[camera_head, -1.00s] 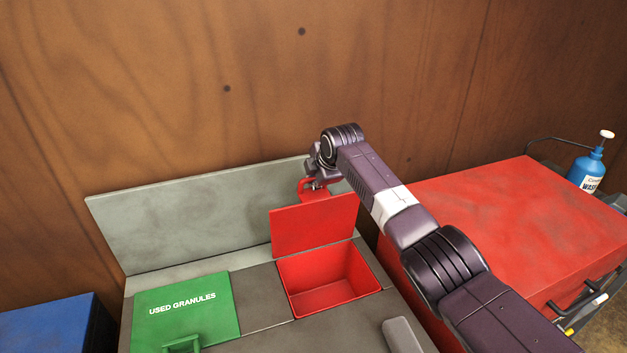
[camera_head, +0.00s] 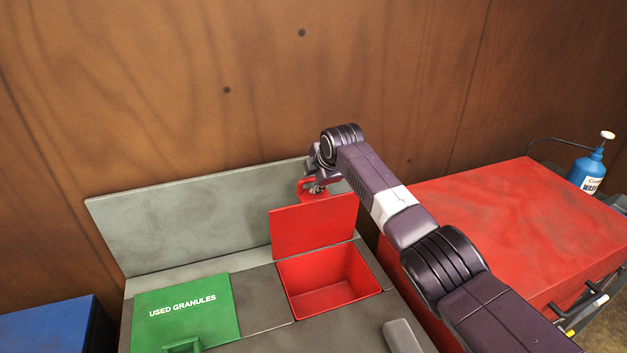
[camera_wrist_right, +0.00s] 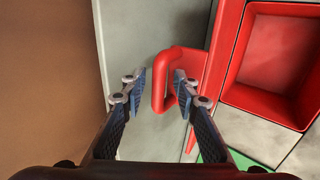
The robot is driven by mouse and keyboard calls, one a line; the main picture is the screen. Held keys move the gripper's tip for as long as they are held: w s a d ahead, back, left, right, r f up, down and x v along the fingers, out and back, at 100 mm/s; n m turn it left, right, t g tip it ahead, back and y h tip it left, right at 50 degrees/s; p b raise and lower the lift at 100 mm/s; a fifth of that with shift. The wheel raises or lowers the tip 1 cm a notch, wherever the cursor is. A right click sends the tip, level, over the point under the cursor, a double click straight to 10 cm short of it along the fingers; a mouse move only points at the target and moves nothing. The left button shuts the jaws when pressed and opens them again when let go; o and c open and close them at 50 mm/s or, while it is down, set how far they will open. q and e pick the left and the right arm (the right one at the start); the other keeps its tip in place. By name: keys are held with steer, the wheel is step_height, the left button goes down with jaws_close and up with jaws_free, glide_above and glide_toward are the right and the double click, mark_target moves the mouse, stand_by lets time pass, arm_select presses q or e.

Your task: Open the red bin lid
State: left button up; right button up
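The red bin lid (camera_head: 314,226) stands raised, roughly upright, at the back edge of the red bin (camera_head: 336,300). The bin's opening is uncovered and its inside looks empty. The red lid handle (camera_head: 306,187) is on the lid's far side, near its top edge. In the right wrist view the handle (camera_wrist_right: 180,54) reaches between the fingers of my right gripper (camera_wrist_right: 159,88). The fingers are apart, with a gap on the left and the right finger close to the handle. I cannot tell whether it touches. My left gripper is not in view.
A grey raised panel (camera_head: 190,222) stands behind the bins. A closed green lid marked USED GRANULES (camera_head: 190,308) is to the left. A red cabinet (camera_head: 510,220) with a blue bottle (camera_head: 586,172) behind it stands to the right. A wooden wall (camera_head: 260,80) closes the back.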

steer(key=v, duration=1.2)
stand_by(0.4)
